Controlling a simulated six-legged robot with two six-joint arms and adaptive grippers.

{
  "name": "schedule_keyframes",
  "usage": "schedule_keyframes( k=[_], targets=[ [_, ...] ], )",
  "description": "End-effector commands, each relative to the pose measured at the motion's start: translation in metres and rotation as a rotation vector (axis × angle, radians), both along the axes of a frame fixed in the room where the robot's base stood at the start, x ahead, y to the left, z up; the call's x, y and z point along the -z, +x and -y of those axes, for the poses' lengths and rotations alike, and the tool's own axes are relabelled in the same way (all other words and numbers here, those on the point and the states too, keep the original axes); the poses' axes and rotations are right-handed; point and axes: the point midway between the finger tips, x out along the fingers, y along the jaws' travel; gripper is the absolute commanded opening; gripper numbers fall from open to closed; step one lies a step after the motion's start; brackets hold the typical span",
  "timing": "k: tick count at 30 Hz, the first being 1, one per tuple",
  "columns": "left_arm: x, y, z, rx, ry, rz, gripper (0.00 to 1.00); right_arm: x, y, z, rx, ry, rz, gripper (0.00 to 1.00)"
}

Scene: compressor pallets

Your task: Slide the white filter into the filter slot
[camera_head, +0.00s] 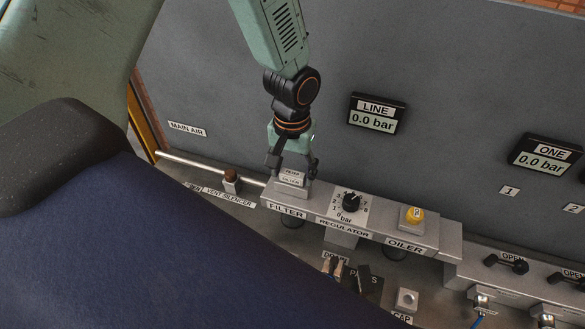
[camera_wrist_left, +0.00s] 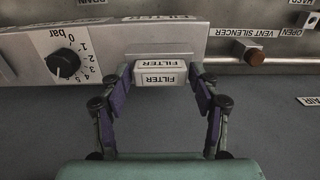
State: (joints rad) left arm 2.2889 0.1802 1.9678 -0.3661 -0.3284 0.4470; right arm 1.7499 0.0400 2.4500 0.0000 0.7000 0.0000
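The white filter (camera_head: 291,182) is a small pale block labelled FILTER. It stands at the left end of the grey metal air unit, above the FILTER label (camera_head: 286,210). My left gripper (camera_head: 292,170) points down over it, with one finger on each side. My right gripper is not in view.
Right of the filter are the regulator knob (camera_head: 351,202) and the yellow-capped oiler (camera_head: 414,215). The vent silencer (camera_head: 232,180) stands to the left. A grey panel with LINE (camera_head: 376,114) and ONE (camera_head: 546,153) displays rises behind. A metal cap block (camera_head: 406,299) stands in front.

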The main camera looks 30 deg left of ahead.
Motion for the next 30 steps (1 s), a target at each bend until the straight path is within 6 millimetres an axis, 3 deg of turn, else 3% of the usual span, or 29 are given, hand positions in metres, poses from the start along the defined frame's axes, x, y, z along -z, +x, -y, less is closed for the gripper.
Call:
schedule_keyframes(
  k=[5, 17, 30],
  targets=[
    [0.0, 0.0, 0.0, 0.0, 0.0, 0.0, 0.79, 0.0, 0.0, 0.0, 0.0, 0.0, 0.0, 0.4],
    [-0.008, 0.001, 0.0, 0.0, -0.001, 0.002, 0.79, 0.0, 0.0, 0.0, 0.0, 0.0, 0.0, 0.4],
    [-0.089, 0.001, 0.0, 0.0, -0.001, 0.005, 0.79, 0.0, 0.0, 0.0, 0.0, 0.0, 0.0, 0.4]
  ],
)
